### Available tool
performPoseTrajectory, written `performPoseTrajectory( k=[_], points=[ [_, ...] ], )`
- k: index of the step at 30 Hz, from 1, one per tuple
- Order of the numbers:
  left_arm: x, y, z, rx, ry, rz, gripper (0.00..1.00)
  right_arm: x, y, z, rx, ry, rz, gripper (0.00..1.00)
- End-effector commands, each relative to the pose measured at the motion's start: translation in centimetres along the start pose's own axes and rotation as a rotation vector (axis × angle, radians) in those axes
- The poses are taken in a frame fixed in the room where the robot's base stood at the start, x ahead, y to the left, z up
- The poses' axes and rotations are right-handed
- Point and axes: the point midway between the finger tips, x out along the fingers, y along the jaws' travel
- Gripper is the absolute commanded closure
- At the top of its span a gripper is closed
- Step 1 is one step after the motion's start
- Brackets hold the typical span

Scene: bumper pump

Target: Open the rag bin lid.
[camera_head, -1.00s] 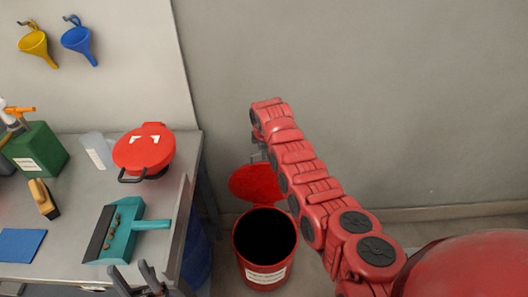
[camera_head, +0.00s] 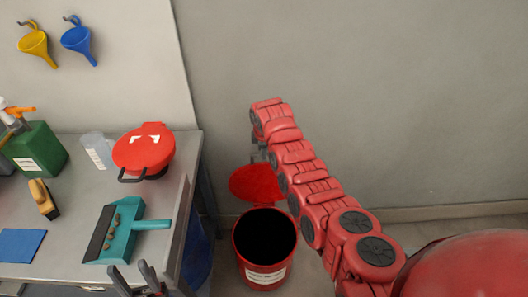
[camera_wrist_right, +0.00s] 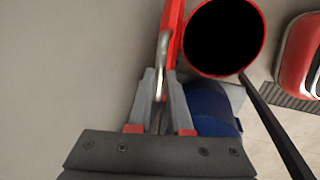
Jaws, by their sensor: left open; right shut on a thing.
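The red rag bin (camera_head: 264,272) stands on the floor to the right of the workbench, with its dark inside showing. Its red lid (camera_head: 257,184) is raised at the back of the rim, toward the wall. In the right wrist view the bin (camera_wrist_right: 262,50) is open and the lid (camera_wrist_right: 174,25) shows nearly edge-on. My right gripper (camera_wrist_right: 162,82) is shut on the lid's metal handle (camera_wrist_right: 162,60). In the head view my right arm hides most of that gripper. My left gripper (camera_head: 148,272) is open and empty by the bench's front edge.
A blue drum (camera_head: 197,255) stands between bench and bin. The wall is close behind the bin.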

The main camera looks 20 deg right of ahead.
Motion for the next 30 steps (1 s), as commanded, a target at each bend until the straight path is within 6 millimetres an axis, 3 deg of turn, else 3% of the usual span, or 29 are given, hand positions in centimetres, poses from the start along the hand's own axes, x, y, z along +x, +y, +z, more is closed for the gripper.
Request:
performPoseTrajectory(
  k=[17, 30],
  points=[
    [0.7, 0.0, -0.1, 0.000, 0.000, 0.000, 0.50, -0.2, -0.3, -0.1, -0.003, 0.000, 0.000, 1.00],
    [4.5, -0.2, -0.8, 0.000, 0.000, 0.000, 0.50, -0.5, -4.7, -0.6, -0.002, 0.010, 0.031, 1.00]
  ],
)
